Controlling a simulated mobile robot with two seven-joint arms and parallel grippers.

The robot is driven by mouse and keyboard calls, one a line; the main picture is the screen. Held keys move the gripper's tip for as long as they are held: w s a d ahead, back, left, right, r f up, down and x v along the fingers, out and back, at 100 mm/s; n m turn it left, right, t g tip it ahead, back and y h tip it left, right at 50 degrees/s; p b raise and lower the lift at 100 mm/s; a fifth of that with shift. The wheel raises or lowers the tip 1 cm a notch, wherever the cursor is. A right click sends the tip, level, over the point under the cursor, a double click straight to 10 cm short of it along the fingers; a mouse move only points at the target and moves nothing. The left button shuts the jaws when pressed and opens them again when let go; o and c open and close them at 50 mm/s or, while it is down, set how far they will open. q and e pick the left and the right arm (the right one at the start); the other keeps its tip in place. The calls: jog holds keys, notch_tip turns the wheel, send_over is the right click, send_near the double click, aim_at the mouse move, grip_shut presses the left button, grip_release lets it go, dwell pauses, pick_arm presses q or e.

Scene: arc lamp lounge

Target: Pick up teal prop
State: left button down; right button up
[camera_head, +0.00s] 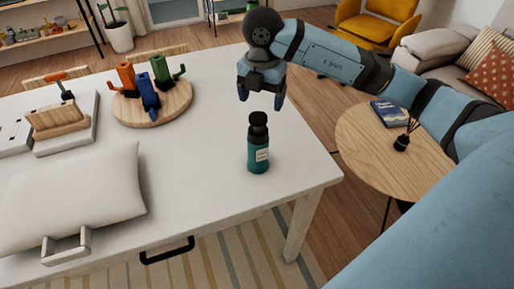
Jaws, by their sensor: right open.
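A teal bottle (258,160) with a black cap and a pale label stands upright on the white table (205,200), near its right edge. It is the only teal thing I see on the tabletop. My right gripper (262,98) is open and empty, fingers pointing down, above the bottle's cap and apart from it in the picture. My right arm reaches in from the right side. My left gripper is not in view.
A round wooden board (180,104) holds orange, blue and green figures behind the bottle. A white cushion (75,200) lies at the left. A round side table (365,160) with a book (391,113) and a reed diffuser (402,143) stands right. The tabletop around the bottle is clear.

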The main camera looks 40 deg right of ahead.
aim_at(258, 117)
jog(key=shift+f, duration=0.85)
jog(key=shift+a+f+p, duration=0.25)
jog(key=shift+f+p, duration=0.1)
jog(key=shift+f, duration=1.05)
jog(key=shift+a+f+p, duration=0.2)
jog(key=shift+f+p, duration=0.1)
jog(key=shift+f, duration=1.05)
jog(key=shift+r, duration=0.1)
grip_shut()
